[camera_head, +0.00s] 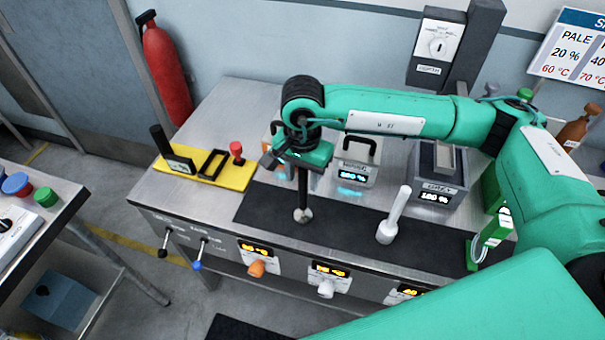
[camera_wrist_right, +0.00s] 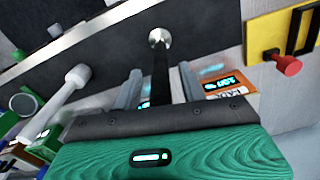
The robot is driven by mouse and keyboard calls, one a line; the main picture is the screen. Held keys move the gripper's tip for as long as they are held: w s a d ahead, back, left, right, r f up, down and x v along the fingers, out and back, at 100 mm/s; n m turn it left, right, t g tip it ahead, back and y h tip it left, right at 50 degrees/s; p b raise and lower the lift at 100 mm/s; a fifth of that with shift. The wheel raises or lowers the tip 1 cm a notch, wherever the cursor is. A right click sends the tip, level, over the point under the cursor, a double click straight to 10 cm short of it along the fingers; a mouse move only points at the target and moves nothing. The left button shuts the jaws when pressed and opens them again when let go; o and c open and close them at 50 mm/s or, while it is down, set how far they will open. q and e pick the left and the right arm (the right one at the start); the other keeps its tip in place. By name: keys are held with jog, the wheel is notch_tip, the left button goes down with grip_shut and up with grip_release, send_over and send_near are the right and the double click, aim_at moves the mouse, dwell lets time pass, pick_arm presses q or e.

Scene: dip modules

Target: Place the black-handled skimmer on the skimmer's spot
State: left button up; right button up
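The black-handled skimmer (camera_head: 304,188) is upright over the dark mat (camera_head: 345,230), with its round metal end at the bottom. My right gripper (camera_head: 300,158) is above it in the head view, pointing down. In the right wrist view, the skimmer's black handle (camera_wrist_right: 161,75) runs between the two grey fingers (camera_wrist_right: 162,88), with a gap visible on each side. The gripper looks open around the handle. I cannot tell for sure whether the metal end touches the mat. No place is clearly marked as the skimmer's spot. My left gripper is not in view.
A white-handled tool (camera_head: 394,218) stands on the mat to the right. Boxes with lit displays (camera_head: 357,168) (camera_head: 437,178) stand behind. A yellow plate (camera_head: 236,176) at the left holds a red knob (camera_head: 237,152) and black parts. The mat between skimmer and white tool is clear.

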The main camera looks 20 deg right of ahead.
jog(key=shift+r, duration=0.1)
jog(key=shift+r+p, duration=0.2)
jog(key=shift+p, duration=0.15)
notch_tip(320, 180, up, 10)
jog(key=b, duration=0.4)
jog(key=shift+r, duration=0.85)
